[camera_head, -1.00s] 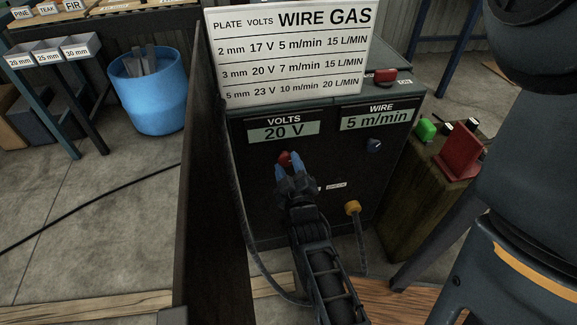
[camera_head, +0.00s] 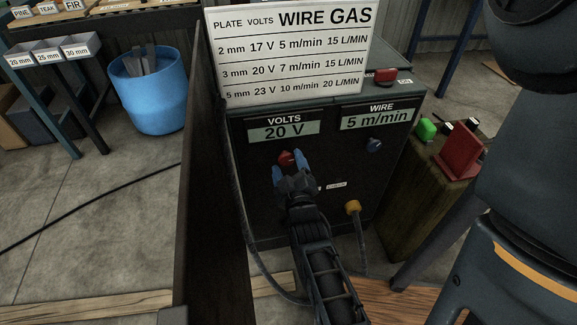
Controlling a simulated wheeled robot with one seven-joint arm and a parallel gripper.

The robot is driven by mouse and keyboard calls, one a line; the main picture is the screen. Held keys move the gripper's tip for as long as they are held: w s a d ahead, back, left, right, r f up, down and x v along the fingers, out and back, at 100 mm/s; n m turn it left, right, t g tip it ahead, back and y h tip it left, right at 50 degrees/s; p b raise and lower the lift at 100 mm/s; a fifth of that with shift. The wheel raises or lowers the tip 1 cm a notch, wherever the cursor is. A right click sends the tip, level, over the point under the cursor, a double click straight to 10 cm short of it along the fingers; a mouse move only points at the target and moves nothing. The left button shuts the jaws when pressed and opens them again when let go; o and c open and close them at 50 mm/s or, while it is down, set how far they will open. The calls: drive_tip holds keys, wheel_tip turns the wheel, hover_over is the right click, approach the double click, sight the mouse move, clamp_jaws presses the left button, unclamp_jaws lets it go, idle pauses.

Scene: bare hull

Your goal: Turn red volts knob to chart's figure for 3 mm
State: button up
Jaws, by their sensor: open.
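The red volts knob (camera_head: 286,158) is on the front of the dark welding machine (camera_head: 258,210), below the volts display (camera_head: 284,130), which reads 20 V. The chart (camera_head: 290,55) stands on top of the machine; its 3 mm row gives 20 V, 7 m/min and 15 L/MIN. My gripper (camera_head: 290,170) is open in front of the red knob, its blue fingertips spread to either side and a little below it. The knob shows between them, and neither finger appears to press on it.
The wire display (camera_head: 377,118) reads 5 m/min, with a blue knob (camera_head: 374,145) below it. A yellow cable plug (camera_head: 352,207) sits low on the panel. A dark partition (camera_head: 205,190) stands close at left. A wooden block (camera_head: 425,205) with red and green items stands right.

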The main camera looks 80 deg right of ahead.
drive_tip(key=v, duration=0.7)
drive_tip(key=shift+s+a, duration=0.15)
drive_tip(key=shift+a, duration=0.2)
drive_tip(key=shift+f, duration=0.15)
